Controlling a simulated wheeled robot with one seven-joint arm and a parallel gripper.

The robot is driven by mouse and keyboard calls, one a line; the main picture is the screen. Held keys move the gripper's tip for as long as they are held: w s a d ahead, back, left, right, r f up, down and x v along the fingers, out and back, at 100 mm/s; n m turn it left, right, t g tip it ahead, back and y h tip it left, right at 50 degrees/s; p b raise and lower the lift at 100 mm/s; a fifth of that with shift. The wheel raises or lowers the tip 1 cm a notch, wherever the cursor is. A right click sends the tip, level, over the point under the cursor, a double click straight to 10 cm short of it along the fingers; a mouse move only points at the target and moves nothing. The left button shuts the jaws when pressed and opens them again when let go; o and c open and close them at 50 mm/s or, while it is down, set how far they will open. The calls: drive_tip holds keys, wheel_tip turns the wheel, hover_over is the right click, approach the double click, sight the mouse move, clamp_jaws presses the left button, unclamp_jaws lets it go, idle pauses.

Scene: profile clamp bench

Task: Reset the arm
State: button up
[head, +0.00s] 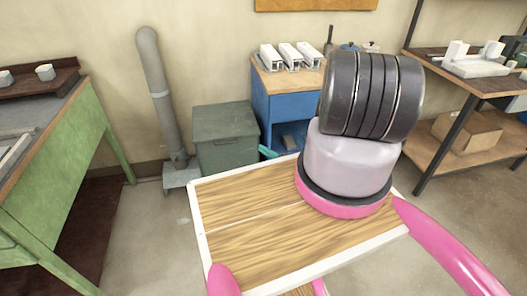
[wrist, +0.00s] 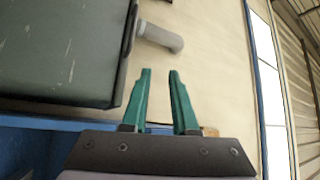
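My gripper (wrist: 160,73) shows in the wrist view with its two teal fingers apart and nothing between them. In the head view only a small teal tip of my gripper (head: 267,152) shows, left of my arm and in front of the blue cabinet (head: 280,110). The rest of my gripper is hidden behind my arm in the head view. My arm rises from the pink-ringed base on the wooden top and covers part of the bench behind.
A green-grey bin (head: 225,140) stands near my gripper, also in the wrist view (wrist: 60,50). A grey pipe (head: 155,85) rises beside it. A green bench (head: 60,160) is left, a shelf rack (head: 445,150) right.

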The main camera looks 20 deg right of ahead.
drive_tip(key=w+a+r+n+g+y, duration=0.25)
drive_tip(key=w+r+g, duration=0.2)
drive_tip(key=r, duration=0.65)
drive_tip(key=w+a+r+n+g+y, duration=0.1)
drive_tip(key=w+r+n+g, duration=0.4)
drive_tip(key=r, duration=0.6)
drive_tip(key=s+a+r+g+h, duration=0.2)
drive_tip(key=s+r, duration=0.1)
drive_tip(key=r, duration=0.7)
drive_tip(key=s+a+r+g+h, duration=0.3)
drive_tip(key=r, duration=0.7)
drive_tip(key=s+a+r+g+h, duration=0.2)
drive_tip(key=s+r, duration=0.2)
drive_tip(key=r, duration=0.6)
drive_tip(key=s+r+m+t+h, duration=0.1)
drive_tip(key=s+r+t+h, duration=0.1)
drive_tip(key=s+r, duration=0.4)
drive_tip(key=s+d+r+m+t+h, duration=0.1)
drive_tip(key=s+r, duration=0.4)
drive_tip(key=s, duration=0.7)
drive_tip(key=s+d+r+m+t+h, duration=0.1)
drive_tip(key=s+r+m+t+h, duration=0.2)
drive_tip(key=s, duration=0.7)
drive_tip(key=shift+r+t+h, duration=0.85)
drive_tip(key=shift+r+h, duration=0.4)
drive_tip(key=shift+r, duration=0.6)
